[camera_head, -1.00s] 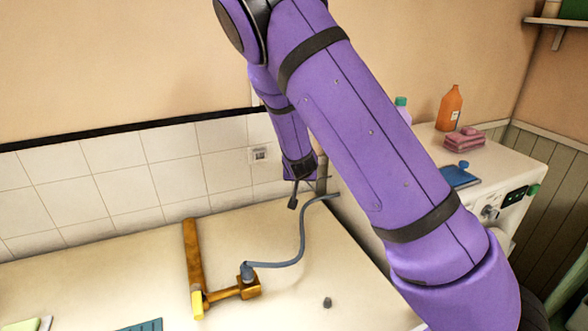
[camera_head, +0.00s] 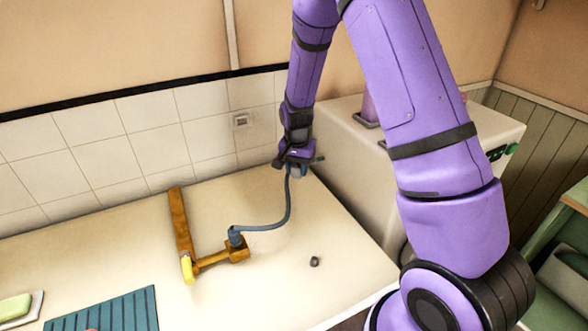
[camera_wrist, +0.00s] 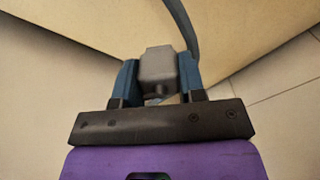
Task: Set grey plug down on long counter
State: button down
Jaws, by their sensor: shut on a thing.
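My gripper (camera_head: 297,160) is near the back right corner of the long counter (camera_head: 210,290), close to the white appliance; its exact height above the counter is hard to tell. In the wrist view, the blue fingers of my gripper (camera_wrist: 158,80) are shut on the grey plug (camera_wrist: 157,66), a blocky grey piece. In the head view the plug is mostly hidden by the gripper. A blue-grey hose (camera_head: 264,226) runs from the brass fixture (camera_head: 236,250) on the counter up to the gripper. It also passes behind the plug in the wrist view (camera_wrist: 181,22).
A small dark grey piece (camera_head: 315,261) lies on the counter's right part. A yellow-tipped brass bar (camera_head: 183,225), a teal ridged mat (camera_head: 130,310) and a green sponge (camera_head: 14,306) are farther left. The white appliance (camera_head: 345,150) stands at the right. Counter around the small piece is clear.

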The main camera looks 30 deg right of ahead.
jog(key=shift+s+d+r, duration=0.1)
jog(key=shift+s+r, duration=0.1)
jog(key=shift+r, duration=0.25)
jog(key=shift+s+r, duration=0.2)
jog(key=shift+r, duration=0.25)
jog(key=shift+f, duration=3.55)
jog(key=shift+f, duration=0.5)
jog(key=c, duration=0.6)
grip_release()
